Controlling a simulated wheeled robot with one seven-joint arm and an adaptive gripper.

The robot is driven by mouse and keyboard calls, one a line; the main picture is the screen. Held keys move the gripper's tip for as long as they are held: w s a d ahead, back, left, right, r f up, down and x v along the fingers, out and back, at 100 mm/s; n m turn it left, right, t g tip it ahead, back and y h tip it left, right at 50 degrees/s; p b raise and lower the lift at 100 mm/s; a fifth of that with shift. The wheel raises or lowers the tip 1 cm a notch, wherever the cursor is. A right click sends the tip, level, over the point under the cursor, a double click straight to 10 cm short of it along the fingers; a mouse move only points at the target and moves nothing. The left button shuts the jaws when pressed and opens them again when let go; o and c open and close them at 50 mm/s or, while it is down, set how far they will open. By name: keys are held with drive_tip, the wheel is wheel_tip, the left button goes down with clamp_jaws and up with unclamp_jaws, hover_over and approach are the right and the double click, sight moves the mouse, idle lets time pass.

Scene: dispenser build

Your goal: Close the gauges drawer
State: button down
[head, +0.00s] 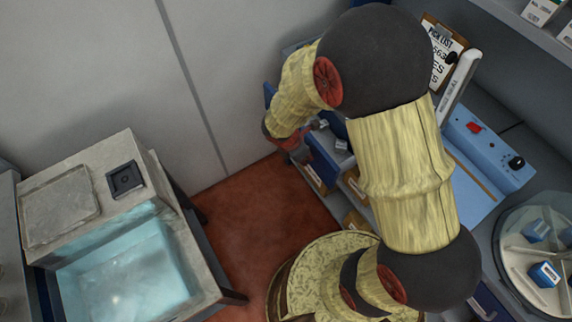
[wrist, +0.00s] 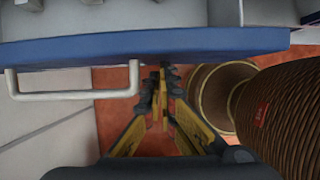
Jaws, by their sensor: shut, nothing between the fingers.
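A blue drawer front (wrist: 200,45) with a pale bar handle (wrist: 75,95) crosses the top of the wrist view. The drawer stands pulled out, and grey pieces show inside it behind the front. In the head view, a blue drawer panel (head: 322,160) shows beside my gripper, partly hidden by my arm. No label is readable, so I cannot tell whether it is the gauges drawer. My gripper (wrist: 164,76) is shut and empty, with its fingertips close to the lower edge of the blue front, right of the handle. I cannot tell whether they touch it.
A grey basin unit (head: 62,240) with blue liquid stands at the left. The red floor (head: 250,210) between it and the bench is open. A pick list board (head: 440,60), a light-blue device (head: 488,150) and a round tray (head: 510,265) are on the bench.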

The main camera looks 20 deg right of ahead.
drive_tip(key=w+d+p, duration=0.1)
drive_tip(key=d, duration=0.3)
drive_tip(key=w+d, duration=0.1)
drive_tip(key=d, duration=0.3)
drive_tip(key=w+d+p, duration=0.1)
drive_tip(key=d, duration=0.3)
drive_tip(key=shift+w+d+p, duration=0.25)
drive_tip(key=shift+w+p, duration=0.05)
drive_tip(key=shift+w, duration=0.05)
drive_tip(key=shift+a, duration=0.1)
